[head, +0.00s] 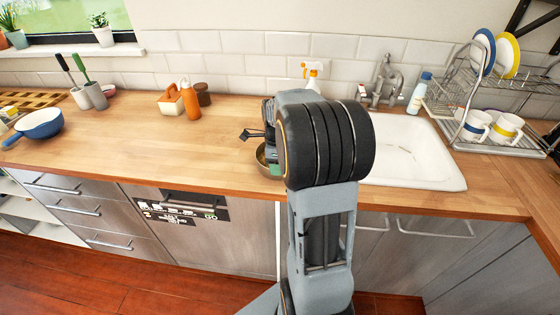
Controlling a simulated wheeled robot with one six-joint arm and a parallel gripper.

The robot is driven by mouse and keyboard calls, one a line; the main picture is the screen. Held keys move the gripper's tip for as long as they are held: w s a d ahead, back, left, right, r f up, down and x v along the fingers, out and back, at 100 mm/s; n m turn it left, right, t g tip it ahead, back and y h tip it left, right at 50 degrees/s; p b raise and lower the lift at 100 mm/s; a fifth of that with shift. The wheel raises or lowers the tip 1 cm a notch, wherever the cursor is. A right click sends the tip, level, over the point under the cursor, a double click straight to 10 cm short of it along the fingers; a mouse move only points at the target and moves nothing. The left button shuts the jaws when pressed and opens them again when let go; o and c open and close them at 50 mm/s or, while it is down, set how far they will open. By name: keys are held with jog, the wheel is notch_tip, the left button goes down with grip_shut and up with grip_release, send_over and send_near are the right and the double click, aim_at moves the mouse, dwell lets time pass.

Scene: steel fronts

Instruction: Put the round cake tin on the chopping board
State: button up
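A round, brass-coloured metal vessel (263,158), which may be the cake tin, stands on the wooden counter left of the sink. My arm and gripper hide most of it. My gripper (262,142) is right at this vessel, with a dark finger part sticking out to the left. The arm blocks the view of the fingertips, so I cannot tell whether they are open or touch the vessel. I see no clear chopping board. A slatted wooden piece (30,100) lies at the far left of the counter.
A blue pan (40,124) and utensil holders (95,95) stand at left. An orange bottle (190,100) and a wooden caddy (171,103) stand near the wall. The white sink (420,160) and dish rack (490,125) are at right. The counter's left middle is clear.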

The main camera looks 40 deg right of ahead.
jog(key=shift+f, duration=1.45)
grip_shut()
